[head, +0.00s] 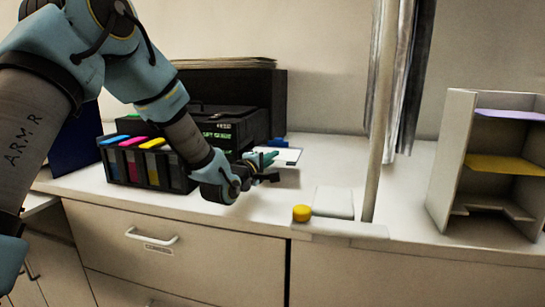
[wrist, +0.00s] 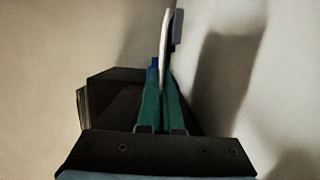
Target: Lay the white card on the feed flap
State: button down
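The white card (head: 288,156) shows in the head view just beyond my gripper (head: 266,160), to the right of the black printer (head: 230,130). My gripper's green fingers (wrist: 164,95) are close together in the wrist view, shut on the card, whose thin pale edge (wrist: 165,45) rises between them. A small grey-blue piece (wrist: 177,27) sits against the card's far end. The gripper is above the counter, apart from the printer. A small blue part (head: 278,142) shows by the printer's right side. I cannot tell for certain which part is the feed flap.
Ink tanks (head: 145,163) stand left of the gripper. A pole (head: 380,130) with grey hanging sheets (head: 405,75) rises at the right. A yellow knob (head: 302,213) and pale block (head: 333,202) lie at the counter's front. A shelf unit (head: 455,150) stands far right.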

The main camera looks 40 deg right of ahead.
jog(key=c, duration=1)
grip_release()
jog(key=b+v, duration=0.3)
jog(key=v, duration=0.7)
jog(key=shift+s+a, duration=0.1)
jog(key=shift+a, duration=0.3)
jog(key=shift+a, duration=0.1)
